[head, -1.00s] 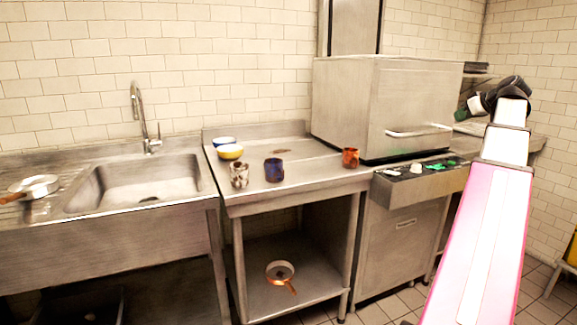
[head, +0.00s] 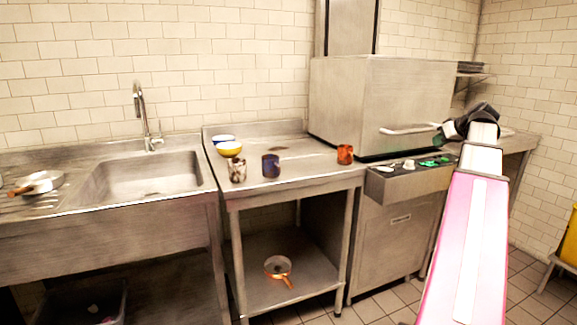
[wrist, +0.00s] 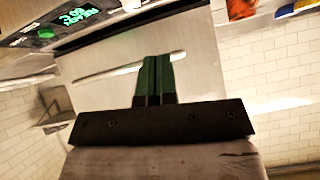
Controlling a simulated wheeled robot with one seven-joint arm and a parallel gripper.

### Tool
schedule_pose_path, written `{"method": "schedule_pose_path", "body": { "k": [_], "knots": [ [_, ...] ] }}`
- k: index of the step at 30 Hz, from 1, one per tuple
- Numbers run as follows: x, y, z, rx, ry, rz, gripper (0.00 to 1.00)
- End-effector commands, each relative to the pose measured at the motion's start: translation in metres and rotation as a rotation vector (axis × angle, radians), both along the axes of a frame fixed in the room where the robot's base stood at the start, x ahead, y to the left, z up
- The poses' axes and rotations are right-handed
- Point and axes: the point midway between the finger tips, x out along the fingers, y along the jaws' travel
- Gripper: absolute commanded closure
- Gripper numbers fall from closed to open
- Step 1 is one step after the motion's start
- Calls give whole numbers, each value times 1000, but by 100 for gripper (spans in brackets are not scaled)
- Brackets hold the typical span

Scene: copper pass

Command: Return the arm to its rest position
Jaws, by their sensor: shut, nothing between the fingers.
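My arm, pink and white, rises at the right of the head view, with its dark wrist (head: 470,122) in front of the right side of the dishwasher (head: 380,100). My gripper (wrist: 158,60) shows in the wrist view with its two dark green fingers together and nothing between them. In the head view the fingertips are small against the dishwasher's right end, near the bar handle. The dishwasher's lit green display (wrist: 75,15) shows at the upper left of the wrist view.
A steel table (head: 300,172) holds several mugs and stacked bowls (head: 229,149). A copper pan (head: 278,267) lies on its lower shelf. A sink (head: 150,178) stands left with another pan (head: 38,182) beside it. A yellow object (head: 568,245) stands at the right edge. Floor shows beneath the arm.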

Motion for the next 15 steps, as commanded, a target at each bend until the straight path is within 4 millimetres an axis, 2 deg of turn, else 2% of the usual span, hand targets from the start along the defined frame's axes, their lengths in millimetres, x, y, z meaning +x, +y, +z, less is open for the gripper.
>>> {"method": "schedule_pose_path", "body": {
  "k": [5, 8, 15],
  "knots": [
    [7, 41, -64, 27, 105, -22, 100],
    [9, 71, -110, 39, 185, -43, 100],
    [1, 143, -212, 37, 367, -92, 100]
  ]
}}
